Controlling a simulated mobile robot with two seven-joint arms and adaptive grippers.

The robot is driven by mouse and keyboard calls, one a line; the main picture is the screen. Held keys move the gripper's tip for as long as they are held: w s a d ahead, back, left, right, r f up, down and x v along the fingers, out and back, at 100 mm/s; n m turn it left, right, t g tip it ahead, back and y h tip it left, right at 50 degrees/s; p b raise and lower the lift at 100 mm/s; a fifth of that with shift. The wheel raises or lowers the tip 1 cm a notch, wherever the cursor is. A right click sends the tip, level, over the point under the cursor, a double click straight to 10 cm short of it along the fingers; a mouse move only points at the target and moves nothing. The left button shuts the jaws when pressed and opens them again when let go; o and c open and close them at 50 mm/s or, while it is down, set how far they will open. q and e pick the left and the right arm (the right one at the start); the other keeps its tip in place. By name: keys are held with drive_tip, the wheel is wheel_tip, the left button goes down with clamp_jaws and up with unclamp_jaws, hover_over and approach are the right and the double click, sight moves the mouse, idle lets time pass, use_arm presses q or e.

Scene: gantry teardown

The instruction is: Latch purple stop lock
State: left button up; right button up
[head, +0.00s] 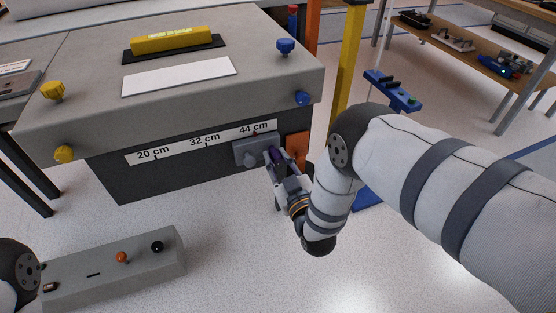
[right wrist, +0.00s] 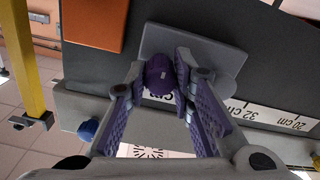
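The purple stop lock knob (head: 272,154) is at the right end of the dark front face, on a small grey block (head: 243,152) just below the 44 cm mark. In the right wrist view the knob (right wrist: 160,74) sits between the two fingers of my right gripper (right wrist: 160,78). The fingers flank it closely on both sides and appear shut on it. In the head view my right gripper (head: 275,165) reaches the knob from the lower right and partly hides it. My left gripper is out of view; only a piece of my left arm shows at the lower left.
A scale strip (head: 204,143) runs left of the block. An orange plate (head: 298,148) is just right of it. Blue knobs (head: 302,98) and yellow knobs (head: 64,154) sit on the grey beam. A grey control box (head: 115,267) stands at the lower left. A yellow post (head: 347,62) rises behind.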

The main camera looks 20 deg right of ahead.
drive_tip(key=shift+m, duration=0.3)
clamp_jaws()
drive_tip(key=m, duration=0.3)
drive_tip(key=shift+m, duration=0.4)
drive_tip(key=m, duration=0.4)
drive_tip(key=shift+f+m+p, duration=0.1)
drive_tip(key=shift+m+p, duration=0.2)
drive_tip(key=m, duration=0.4)
drive_tip(key=m+b, duration=0.1)
drive_tip(key=m, duration=0.3)
drive_tip(key=shift+m, duration=0.6)
drive_tip(key=o, duration=1)
unclamp_jaws()
drive_tip(key=shift+c, duration=0.2)
